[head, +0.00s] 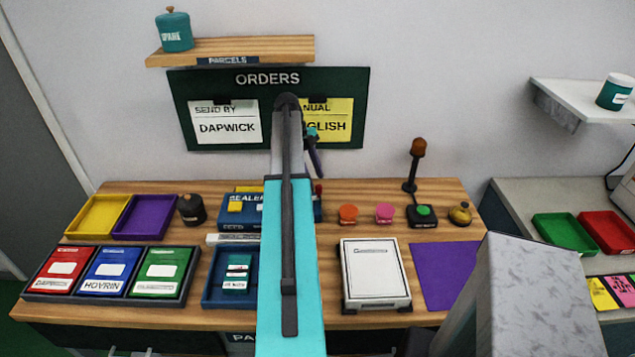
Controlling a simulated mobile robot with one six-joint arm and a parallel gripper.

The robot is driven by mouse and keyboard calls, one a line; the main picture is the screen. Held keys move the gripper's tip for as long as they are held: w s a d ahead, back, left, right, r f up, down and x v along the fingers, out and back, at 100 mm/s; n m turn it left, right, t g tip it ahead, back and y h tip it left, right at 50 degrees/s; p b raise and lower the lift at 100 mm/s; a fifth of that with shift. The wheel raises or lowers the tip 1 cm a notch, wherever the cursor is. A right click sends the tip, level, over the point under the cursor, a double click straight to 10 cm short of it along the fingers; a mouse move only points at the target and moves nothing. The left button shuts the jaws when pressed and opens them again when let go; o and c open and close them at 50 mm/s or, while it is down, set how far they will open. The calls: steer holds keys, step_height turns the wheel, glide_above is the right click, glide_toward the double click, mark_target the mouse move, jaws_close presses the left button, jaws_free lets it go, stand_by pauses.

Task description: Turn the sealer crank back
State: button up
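The sealer (238,222) is a blue box lettered "SEALER" on the wooden bench, with a yellow block on its top. My arm crosses in front of it and hides its middle and much of its right side. A small dark red upright piece (318,189) shows at its right end; it may be the crank's handle, but the crank itself cannot be made out. My gripper (317,168) is partly in view, dark and small, pointing down above the sealer's right end. It looks apart from the red piece. Its fingers are too small to read.
Left are yellow (98,216) and purple (146,217) trays, a dark jar (192,209) and several coloured booklets. An orders board (222,84) hangs behind.

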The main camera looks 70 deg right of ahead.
steer(key=shift+p+x, duration=0.45)
steer(key=shift+x, duration=1.5)
steer(key=c, duration=1)
steer(key=shift+w+d, duration=0.1)
jaws_close()
